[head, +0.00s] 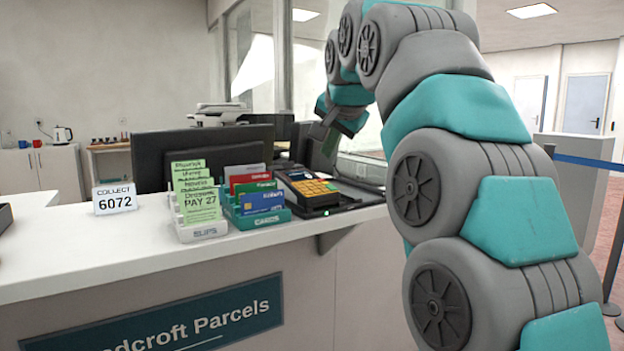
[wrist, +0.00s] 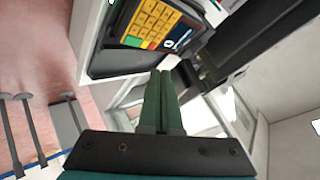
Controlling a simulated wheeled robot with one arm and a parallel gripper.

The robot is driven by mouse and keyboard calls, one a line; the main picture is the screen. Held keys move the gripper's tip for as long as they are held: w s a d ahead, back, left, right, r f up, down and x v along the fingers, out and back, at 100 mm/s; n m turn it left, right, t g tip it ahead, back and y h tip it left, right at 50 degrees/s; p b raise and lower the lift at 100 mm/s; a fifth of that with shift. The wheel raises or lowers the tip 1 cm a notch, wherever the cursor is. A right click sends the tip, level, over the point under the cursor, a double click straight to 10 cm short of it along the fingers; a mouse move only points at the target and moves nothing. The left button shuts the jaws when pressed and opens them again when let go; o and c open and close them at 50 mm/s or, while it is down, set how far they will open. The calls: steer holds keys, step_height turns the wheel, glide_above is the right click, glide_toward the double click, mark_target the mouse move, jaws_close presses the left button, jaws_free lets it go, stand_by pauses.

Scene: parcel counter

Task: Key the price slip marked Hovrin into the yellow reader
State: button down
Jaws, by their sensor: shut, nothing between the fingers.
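The yellow reader (head: 312,189) stands on the counter right of the card rack, with a yellow keypad and a dark body. It also shows at the top of the wrist view (wrist: 150,22). Green price slips (head: 196,192) stand in a white rack marked SLIPS (head: 203,231). The front slip reads PAY 27; the names on the slips are too small to read surely, so I cannot tell which is Hovrin. My gripper (head: 331,118) is above and behind the reader. In the wrist view its green fingers (wrist: 160,74) are together and empty, apart from the reader.
A green rack of cards (head: 258,215) stands between the slips and the reader. A COLLECT 6072 sign (head: 115,199) stands at left, and a dark monitor (head: 200,150) behind the racks. Glass panels rise behind the reader. The counter front (head: 60,262) is clear.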

steer(key=shift+m+t, duration=0.6)
steer(key=r, duration=0.1)
steer(key=w+a+r, duration=0.1)
steer(key=r, duration=0.2)
steer(key=shift+w+a+r, duration=0.3)
steer(key=shift+f, duration=0.2)
